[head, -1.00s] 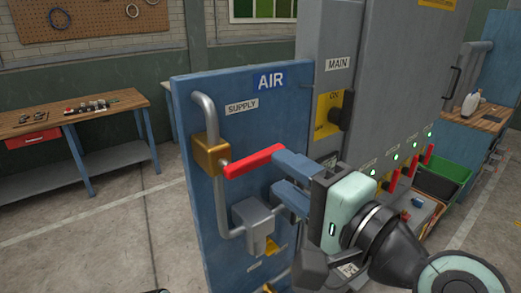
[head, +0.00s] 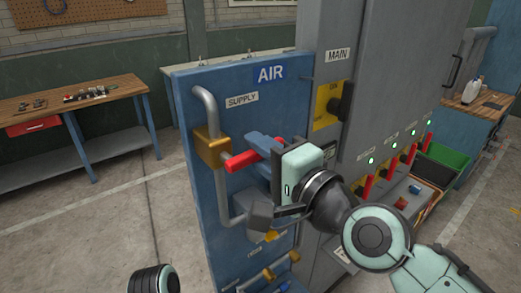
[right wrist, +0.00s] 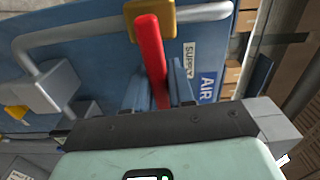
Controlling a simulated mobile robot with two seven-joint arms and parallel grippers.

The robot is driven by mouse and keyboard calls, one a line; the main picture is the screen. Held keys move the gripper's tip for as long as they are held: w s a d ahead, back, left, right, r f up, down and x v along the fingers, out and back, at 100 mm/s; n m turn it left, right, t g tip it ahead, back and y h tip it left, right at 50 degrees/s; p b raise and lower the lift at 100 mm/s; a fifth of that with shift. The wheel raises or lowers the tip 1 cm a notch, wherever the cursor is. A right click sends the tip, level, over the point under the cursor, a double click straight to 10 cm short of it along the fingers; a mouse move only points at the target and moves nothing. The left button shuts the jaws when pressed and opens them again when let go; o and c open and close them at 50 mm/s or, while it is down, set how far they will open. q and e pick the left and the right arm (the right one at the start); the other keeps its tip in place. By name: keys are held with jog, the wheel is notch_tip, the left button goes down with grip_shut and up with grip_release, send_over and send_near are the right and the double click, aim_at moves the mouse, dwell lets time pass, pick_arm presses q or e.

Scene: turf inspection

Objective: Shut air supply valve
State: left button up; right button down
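The air supply valve has a brass body (head: 211,147) on a grey pipe, under the SUPPLY label (head: 242,100) of the blue AIR panel (head: 190,85). Its red lever handle (head: 240,161) sticks out from the body across the panel toward the right. My right gripper (head: 262,155) is at the outer part of this handle. In the right wrist view, the blue fingers (right wrist: 159,88) lie close on both sides of the red handle (right wrist: 150,50) and look shut on it. My left gripper is not in view.
A grey cabinet with a MAIN switch (head: 340,102) stands right of the panel. Several red levers with green lights line its lower ledge. A grey box (head: 262,216) on the pipe sits just below my right gripper. A workbench (head: 75,98) stands at far left, with open floor before it.

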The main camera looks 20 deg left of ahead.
jog(key=shift+f+m, duration=0.15)
jog(key=shift+m, duration=0.25)
jog(key=c, duration=1)
grip_release()
jog(key=shift+c, duration=0.2)
pick_arm(q)
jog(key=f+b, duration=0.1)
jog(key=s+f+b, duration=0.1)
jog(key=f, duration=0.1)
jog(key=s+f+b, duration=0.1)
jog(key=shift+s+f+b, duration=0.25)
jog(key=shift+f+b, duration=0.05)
jog(key=shift+b, duration=0.1)
pick_arm(e)
jog(key=v, duration=1.3)
jog(key=shift+s+d, duration=0.15)
